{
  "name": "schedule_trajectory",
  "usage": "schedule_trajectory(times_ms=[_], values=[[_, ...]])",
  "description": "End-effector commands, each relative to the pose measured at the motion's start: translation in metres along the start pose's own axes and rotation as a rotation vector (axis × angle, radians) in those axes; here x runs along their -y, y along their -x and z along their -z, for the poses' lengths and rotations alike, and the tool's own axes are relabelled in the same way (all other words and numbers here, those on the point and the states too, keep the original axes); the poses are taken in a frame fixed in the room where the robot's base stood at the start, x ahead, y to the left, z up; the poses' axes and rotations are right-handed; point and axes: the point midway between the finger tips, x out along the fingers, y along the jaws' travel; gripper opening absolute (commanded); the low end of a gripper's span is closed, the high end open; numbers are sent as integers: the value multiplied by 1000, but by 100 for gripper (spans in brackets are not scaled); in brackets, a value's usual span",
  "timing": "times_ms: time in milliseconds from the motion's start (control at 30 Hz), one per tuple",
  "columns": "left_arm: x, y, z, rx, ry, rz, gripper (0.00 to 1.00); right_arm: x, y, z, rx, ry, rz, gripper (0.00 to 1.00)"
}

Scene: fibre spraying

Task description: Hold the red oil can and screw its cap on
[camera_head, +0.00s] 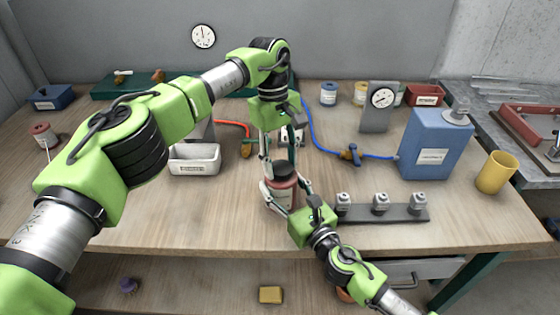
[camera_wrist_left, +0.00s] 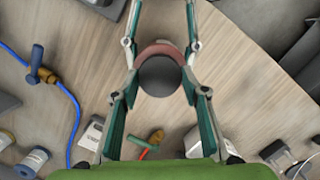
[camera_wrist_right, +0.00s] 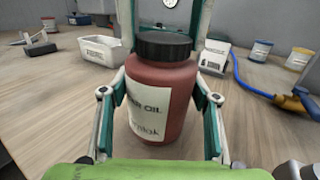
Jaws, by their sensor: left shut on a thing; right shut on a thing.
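The red oil can (camera_head: 283,192) stands upright near the middle of the bench, with a white label facing the right wrist view. Its black cap (camera_wrist_right: 164,45) sits level on top of the can. The cap also fills the middle of the left wrist view (camera_wrist_left: 160,76). My left gripper (camera_head: 282,163) comes down from above and is shut on the cap, with one finger on each side. My right gripper (camera_head: 284,196) reaches in from the front right and is shut on the can's body. The threads under the cap are hidden.
A rack with several small metal weights (camera_head: 381,211) lies right of my right gripper. A blue canister (camera_head: 433,145) and a yellow cup (camera_head: 496,172) stand further right. A white bin (camera_head: 194,160) is on the left. A blue hose (camera_head: 325,148) runs behind.

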Motion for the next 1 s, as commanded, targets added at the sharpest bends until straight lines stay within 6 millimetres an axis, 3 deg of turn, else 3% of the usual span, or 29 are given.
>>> schedule_trajectory(times_ms=[600, 1000], values=[[-2, 0, 1, -8, -883, 138, 32, 0, 0, 1, -1, 0, 0, 0], [-2, 1, 1, -7, -962, 149, 32, 0, 0, 1, -2, 0, -1, 0]])
